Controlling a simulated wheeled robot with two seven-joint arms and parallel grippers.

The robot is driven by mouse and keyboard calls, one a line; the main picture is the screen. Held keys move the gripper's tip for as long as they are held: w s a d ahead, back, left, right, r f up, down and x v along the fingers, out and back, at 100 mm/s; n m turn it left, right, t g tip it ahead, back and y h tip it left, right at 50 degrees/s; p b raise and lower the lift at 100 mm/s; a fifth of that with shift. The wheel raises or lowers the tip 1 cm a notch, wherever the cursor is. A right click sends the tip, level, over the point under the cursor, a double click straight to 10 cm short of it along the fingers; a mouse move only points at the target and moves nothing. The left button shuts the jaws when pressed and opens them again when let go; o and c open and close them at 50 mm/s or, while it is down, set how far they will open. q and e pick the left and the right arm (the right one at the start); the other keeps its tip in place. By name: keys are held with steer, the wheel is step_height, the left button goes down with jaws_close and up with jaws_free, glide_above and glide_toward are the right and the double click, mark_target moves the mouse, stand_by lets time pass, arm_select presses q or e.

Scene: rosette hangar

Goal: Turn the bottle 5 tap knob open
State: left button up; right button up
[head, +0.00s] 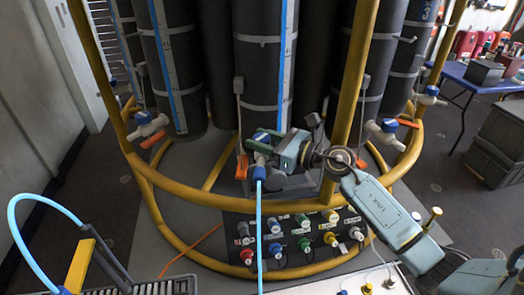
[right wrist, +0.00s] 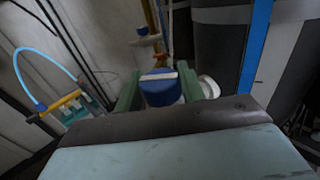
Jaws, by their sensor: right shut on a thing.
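My right gripper (head: 263,140) reaches in from the right in the head view, at the tap in front of the middle dark bottle (head: 262,60). In the right wrist view its green fingers (right wrist: 160,85) stand on both sides of a blue tap knob (right wrist: 162,92) and are shut on it. A pale strip crosses the knob's top. In the head view the gripper largely hides this knob. A blue fitting (head: 260,173) with a light blue hose hangs just below. I cannot read a bottle number here. My left gripper is out of view.
A yellow ring rail (head: 190,194) and upright post (head: 357,70) surround the bottles, close to my right arm. Other taps sit at left (head: 149,128) and right (head: 387,130). A panel of coloured fittings (head: 290,240) lies below. A blue table (head: 480,82) stands at far right.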

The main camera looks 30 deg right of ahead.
mark_target(262, 137)
stand_by(0.4)
steer(key=o, duration=1)
steer(key=shift+c, duration=0.2)
step_height(262, 137, up, 10)
steer(key=p, duration=0.3)
